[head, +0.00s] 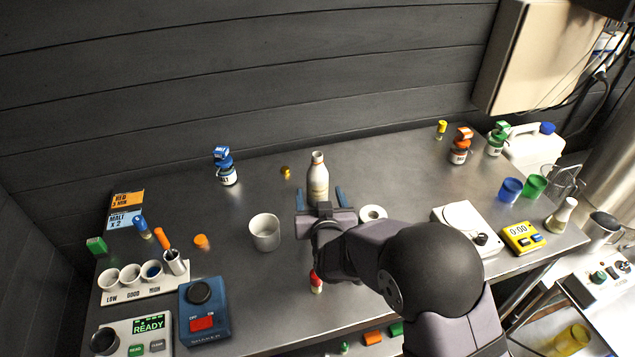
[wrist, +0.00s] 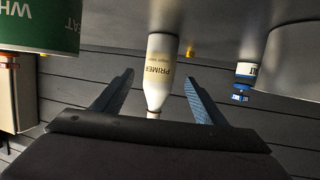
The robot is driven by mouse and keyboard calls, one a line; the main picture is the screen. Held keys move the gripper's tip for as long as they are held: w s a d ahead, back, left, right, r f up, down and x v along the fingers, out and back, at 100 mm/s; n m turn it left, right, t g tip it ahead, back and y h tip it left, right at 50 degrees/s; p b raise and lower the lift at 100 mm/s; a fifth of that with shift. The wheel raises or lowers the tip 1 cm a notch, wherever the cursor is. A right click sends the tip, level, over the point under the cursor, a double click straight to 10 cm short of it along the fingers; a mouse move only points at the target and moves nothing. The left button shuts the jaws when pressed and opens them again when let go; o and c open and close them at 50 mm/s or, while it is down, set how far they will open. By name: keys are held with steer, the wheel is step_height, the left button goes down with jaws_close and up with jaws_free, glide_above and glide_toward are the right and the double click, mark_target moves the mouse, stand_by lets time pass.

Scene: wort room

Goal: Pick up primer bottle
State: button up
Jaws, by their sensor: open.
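The primer bottle (head: 318,178) is a cream-white bottle with a narrow neck, standing upright on the metal table toward the back middle. In the wrist view the primer bottle (wrist: 160,72) shows its PRIMER label and appears upside down. My gripper (head: 326,194) is open, its two blue fingers pointing toward the bottle. In the wrist view my gripper (wrist: 158,82) has one finger on each side of the bottle's lower-pictured part, with gaps on both sides. I cannot tell how far the fingertips reach past the bottle.
A small red-capped vial (head: 316,282) is near the front. A blue-capped bottle (head: 226,168) and a small brass piece (head: 285,171) stand at the back left.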

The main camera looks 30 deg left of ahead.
mark_target(319, 188)
steer(key=p+x, duration=0.1)
steer(key=x, duration=0.2)
steer(key=shift+w+r+p, duration=0.1)
steer(key=shift+w+p, duration=0.05)
steer(key=shift+p, duration=0.25)
steer(key=shift+x, duration=1)
steer(key=c, duration=1.3)
